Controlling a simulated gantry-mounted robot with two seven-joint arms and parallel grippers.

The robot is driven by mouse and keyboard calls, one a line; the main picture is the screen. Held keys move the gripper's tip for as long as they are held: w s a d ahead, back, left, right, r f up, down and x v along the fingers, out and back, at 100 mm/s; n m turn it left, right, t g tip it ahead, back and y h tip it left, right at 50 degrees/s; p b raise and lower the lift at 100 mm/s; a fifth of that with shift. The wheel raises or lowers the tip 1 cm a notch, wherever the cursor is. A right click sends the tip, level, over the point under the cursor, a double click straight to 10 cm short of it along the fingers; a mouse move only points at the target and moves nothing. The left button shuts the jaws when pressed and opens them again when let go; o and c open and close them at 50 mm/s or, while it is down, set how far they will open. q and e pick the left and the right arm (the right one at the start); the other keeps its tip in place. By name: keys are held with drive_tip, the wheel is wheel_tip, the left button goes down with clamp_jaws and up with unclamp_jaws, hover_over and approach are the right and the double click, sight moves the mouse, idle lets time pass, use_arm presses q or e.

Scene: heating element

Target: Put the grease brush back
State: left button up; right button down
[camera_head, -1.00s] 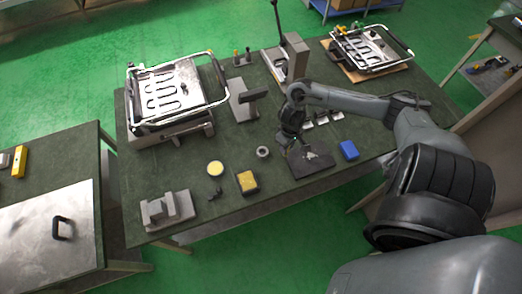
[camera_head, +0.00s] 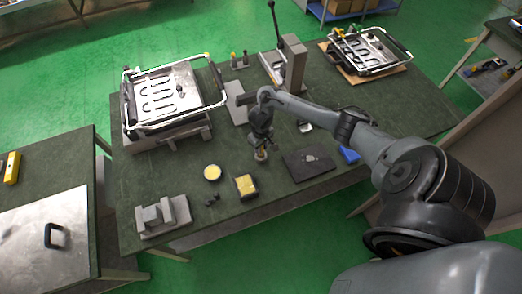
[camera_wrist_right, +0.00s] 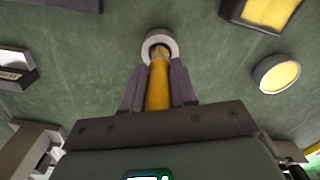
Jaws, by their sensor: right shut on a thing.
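The grease brush (camera_wrist_right: 158,85) has a yellow-orange handle and is gripped between the two dark fingers of my right gripper (camera_wrist_right: 158,88). In the head view my right gripper (camera_head: 261,145) points down at the bench, just above a small grey ring-shaped holder (camera_head: 261,157). In the wrist view the brush's far end overlaps the opening of the holder (camera_wrist_right: 157,38). I cannot tell how deep the brush is in it, and its bristles are hidden. A round tin with yellow content (camera_head: 212,173) stands to the left of the holder. My left gripper is not in view.
A dark box with a yellow top (camera_head: 246,186) stands close in front of the holder. A dark plate (camera_head: 308,164) and a blue block (camera_head: 349,155) lie to the right. A metal fixture (camera_head: 163,216) sits front left. Bare bench top surrounds the holder.

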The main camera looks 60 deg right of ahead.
drive_tip(key=shift+f, duration=1.4)
drive_tip(key=c, duration=0.9)
unclamp_jaws()
drive_tip(key=shift+f, duration=0.1)
